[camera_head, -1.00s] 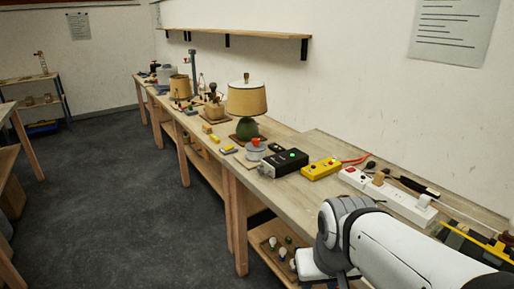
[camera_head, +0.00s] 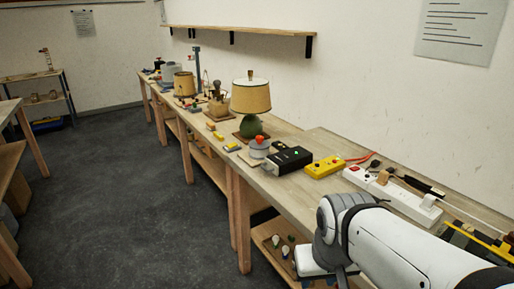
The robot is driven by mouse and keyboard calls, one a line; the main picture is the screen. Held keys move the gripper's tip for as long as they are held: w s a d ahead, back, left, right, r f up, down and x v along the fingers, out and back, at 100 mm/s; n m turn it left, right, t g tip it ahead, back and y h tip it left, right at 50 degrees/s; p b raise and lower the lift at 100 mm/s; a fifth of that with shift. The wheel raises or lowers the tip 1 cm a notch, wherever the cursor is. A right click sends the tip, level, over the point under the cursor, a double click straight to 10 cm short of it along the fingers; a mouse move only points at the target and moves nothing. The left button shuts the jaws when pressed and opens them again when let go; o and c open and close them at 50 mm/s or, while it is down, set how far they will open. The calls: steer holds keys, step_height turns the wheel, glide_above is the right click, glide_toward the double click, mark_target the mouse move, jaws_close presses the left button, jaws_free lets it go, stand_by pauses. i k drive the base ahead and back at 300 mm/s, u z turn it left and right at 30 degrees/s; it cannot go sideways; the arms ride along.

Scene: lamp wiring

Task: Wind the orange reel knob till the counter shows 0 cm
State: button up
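A round grey drum with an orange-red top (camera_head: 259,147) stands on the long bench, between the green lamp and a black box. It is too small to tell whether it is the reel with its knob. No counter can be read in this view. My white arm crosses the lower right corner over the near end of the bench, well apart from the drum. Its gripper fingertips do not show.
A green lamp with a tan shade (camera_head: 250,97), a black box (camera_head: 288,159), a yellow box (camera_head: 325,167) and a white power strip (camera_head: 402,200) stand along the bench (camera_head: 290,195). The dark floor (camera_head: 130,205) to the left is clear.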

mark_target(259, 139)
steer(key=u, duration=0.4)
steer(key=k, duration=1.2)
steer(key=u, duration=0.8)
steer(key=i, duration=2.15)
steer(key=z, duration=1.05)
steer(key=i, duration=1.2)
steer(key=z, duration=0.95)
steer(key=k, duration=0.75)
steer(key=z, duration=0.25)
steer(key=i, duration=0.35)
steer(key=u, duration=0.15)
